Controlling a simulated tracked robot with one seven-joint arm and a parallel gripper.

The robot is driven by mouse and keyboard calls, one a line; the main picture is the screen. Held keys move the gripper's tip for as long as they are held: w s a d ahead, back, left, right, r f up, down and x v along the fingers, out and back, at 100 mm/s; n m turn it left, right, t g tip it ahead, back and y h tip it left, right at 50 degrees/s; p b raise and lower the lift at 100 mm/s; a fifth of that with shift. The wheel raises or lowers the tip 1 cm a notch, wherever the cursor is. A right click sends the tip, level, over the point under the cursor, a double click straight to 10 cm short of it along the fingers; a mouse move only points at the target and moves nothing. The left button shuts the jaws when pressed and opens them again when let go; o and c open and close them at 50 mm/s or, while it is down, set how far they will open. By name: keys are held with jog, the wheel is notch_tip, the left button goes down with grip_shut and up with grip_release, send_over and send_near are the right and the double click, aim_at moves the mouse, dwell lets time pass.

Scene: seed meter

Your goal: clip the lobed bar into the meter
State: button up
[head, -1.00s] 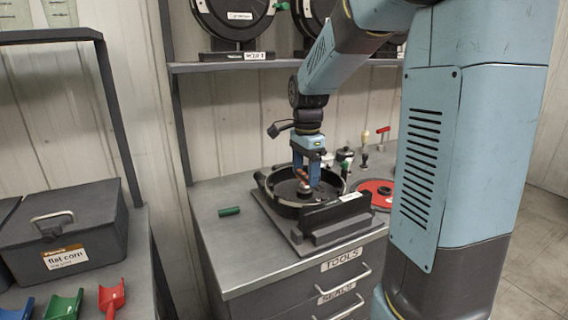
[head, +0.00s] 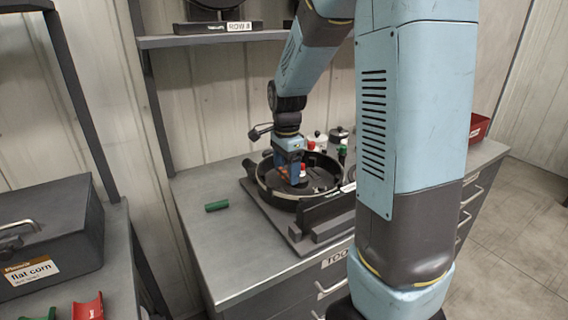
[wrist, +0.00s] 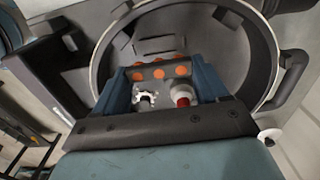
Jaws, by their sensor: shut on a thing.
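The meter (head: 273,202) is a round, open black housing on a dark base plate on the bench; its rim also shows in the wrist view (wrist: 267,35). My gripper (head: 290,180) points down inside its ring. In the wrist view, my blue fingers (wrist: 163,82) are shut on the lobed bar (wrist: 159,73), a dark bar with several orange round lobes. The bar lies across between the fingertips, over the housing floor. Whether it touches a seat is hidden. A red-capped white knob (wrist: 182,96) and a pale metal piece (wrist: 146,98) show nearer than the bar.
A dark block (head: 322,215) stands along the meter's front. A green cylinder (head: 216,206) lies on the bench to the left. Small items, including a dark-lidded pot (head: 338,135), stand behind the meter. The bench's front left is clear. A flat corn box (head: 60,225) is farther left.

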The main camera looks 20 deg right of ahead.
jog(key=shift+f, duration=1.85)
jog(key=shift+s+f, duration=0.1)
jog(key=shift+f, duration=0.8)
dwell(1.4)
